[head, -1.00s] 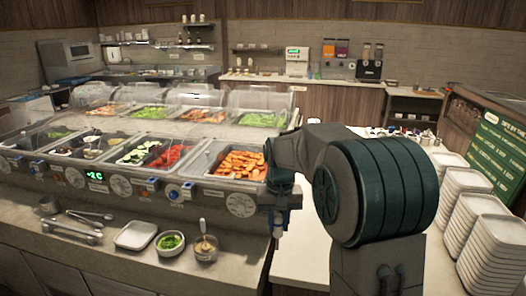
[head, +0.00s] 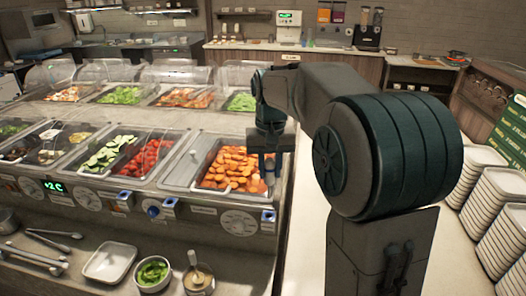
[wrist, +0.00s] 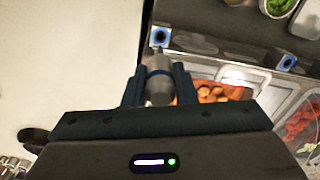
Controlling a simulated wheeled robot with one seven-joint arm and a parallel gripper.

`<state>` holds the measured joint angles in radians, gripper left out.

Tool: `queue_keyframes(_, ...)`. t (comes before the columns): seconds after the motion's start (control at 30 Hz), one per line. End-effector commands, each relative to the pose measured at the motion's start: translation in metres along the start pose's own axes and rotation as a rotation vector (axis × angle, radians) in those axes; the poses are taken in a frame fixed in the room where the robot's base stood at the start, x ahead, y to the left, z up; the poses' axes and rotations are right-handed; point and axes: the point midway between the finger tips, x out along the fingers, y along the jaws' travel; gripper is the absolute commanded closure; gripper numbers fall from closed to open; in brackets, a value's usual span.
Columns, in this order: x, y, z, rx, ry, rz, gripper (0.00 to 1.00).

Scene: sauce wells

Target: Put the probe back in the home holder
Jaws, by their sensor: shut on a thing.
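In the head view the probe's lower part (head: 269,179) hangs below the fingers, in front of the right side of the orange-food well. Blue-marked holders sit along the counter's front rail: one at the right end (head: 268,215), others further left (head: 168,206) (head: 125,198). Two blue-ringed square holders also show in the wrist view (wrist: 161,37) (wrist: 288,61). I cannot tell which is the home holder.
A white tray (head: 109,263), a green bowl (head: 152,275) and a sauce cup (head: 198,281) stand on the lower shelf. Plate stacks (head: 497,205) stand at the right. The pale counter between is clear.

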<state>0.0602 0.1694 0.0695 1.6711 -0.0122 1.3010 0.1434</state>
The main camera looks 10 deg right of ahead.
Motion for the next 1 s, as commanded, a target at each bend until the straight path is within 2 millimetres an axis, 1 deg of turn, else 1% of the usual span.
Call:
queue_keyframes(0.27,0.008,0.001,0.0,0.001,0.0,0.0,1.0)
queue_keyframes(0.73,0.05,0.0,0.0,0.0,0.0,0.0,1.0)
queue_keyframes(0.87,0.057,0.0,0.0,0.0,0.0,0.0,1.0)
queue_keyframes(1.0,0.059,0.0,0.0,0.0,0.0,0.0,1.0)
